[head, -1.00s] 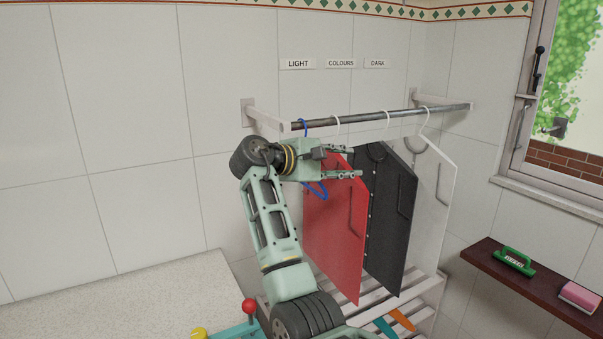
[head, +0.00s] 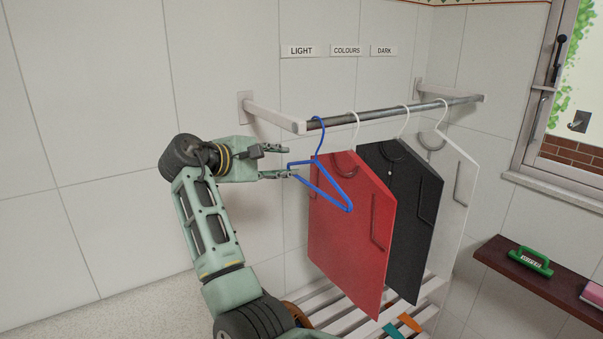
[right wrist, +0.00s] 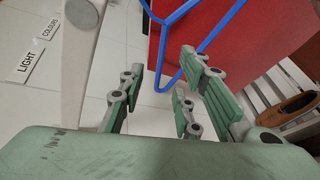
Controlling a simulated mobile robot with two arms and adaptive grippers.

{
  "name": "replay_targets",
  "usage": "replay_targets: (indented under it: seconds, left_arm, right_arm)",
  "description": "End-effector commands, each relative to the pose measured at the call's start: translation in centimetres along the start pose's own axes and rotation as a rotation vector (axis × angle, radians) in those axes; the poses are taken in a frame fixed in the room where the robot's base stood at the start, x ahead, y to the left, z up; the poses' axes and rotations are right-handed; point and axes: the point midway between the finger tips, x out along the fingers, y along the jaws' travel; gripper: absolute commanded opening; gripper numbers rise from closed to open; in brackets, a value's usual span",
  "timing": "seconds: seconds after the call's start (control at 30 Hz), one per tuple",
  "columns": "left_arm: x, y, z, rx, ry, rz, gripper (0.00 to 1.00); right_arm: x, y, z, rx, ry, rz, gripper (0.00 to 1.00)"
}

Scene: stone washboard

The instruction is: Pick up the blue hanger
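The blue hanger (head: 337,193) hangs by its hook from the left part of the metal rail, in front of the red board. My right gripper (head: 304,161) is to the left of the hanger, with its fingers spread and pointing right. The hanger's left corner lies at the fingertips; I cannot tell whether they touch. In the right wrist view the blue hanger (right wrist: 212,38) crosses beyond the open fingers (right wrist: 165,85), and nothing is gripped. My left gripper is out of view.
The rail (head: 380,113) also carries a red board (head: 350,240), a black board (head: 405,225) and a white board (head: 455,190) on white hooks. A slatted rack (head: 330,310) stands below. A dark shelf (head: 520,280) with a green brush (head: 530,260) is at the right.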

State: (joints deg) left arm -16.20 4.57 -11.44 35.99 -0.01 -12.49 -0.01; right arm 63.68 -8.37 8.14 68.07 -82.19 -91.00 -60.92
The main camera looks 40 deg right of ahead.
Motion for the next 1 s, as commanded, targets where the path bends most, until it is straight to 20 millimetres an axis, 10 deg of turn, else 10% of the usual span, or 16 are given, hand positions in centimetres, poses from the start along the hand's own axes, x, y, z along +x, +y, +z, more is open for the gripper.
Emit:
replay_targets:
  seconds: [0.5,1.0]
  left_arm:
    - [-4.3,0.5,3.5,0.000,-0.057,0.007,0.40]
    - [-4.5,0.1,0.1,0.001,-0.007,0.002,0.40]
  right_arm:
    - [5.9,0.1,0.2,-0.003,-0.003,-0.002,0.31]
    - [7.8,-0.4,0.0,-0.001,-0.001,-0.001,0.23]
